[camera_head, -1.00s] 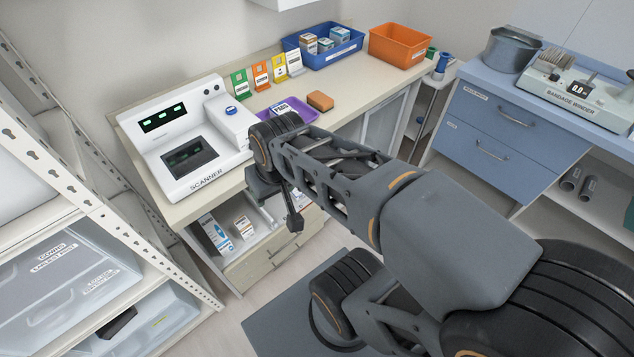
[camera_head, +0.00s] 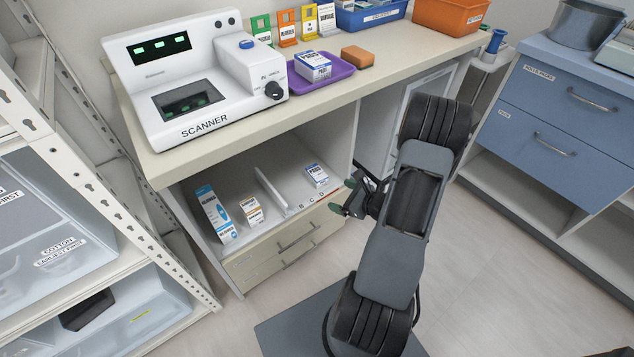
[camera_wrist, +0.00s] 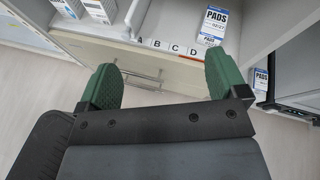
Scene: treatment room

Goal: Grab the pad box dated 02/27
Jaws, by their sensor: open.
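A white and blue pad box marked PADS 02/27 (camera_wrist: 213,24) stands on the shelf by the letter D in the wrist view. In the head view a pad box (camera_head: 316,175) stands at the right of the open shelf under the counter, its date too small to read. Another pad box (camera_head: 313,66) lies in the purple tray (camera_head: 328,84). A further PADS box (camera_wrist: 261,78) shows at the right of the wrist view, its date unclear. My gripper (camera_head: 345,197), with green fingers, is open and empty in front of the shelf; it also shows in the wrist view (camera_wrist: 161,62).
A thin divider (camera_head: 271,190) splits the shelf; a tall blue-and-white box (camera_head: 215,214) and a small box (camera_head: 250,211) stand left of it. Drawers (camera_head: 285,249) lie below. The counter (camera_head: 330,103) overhangs, with the scanner (camera_head: 190,85) on it.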

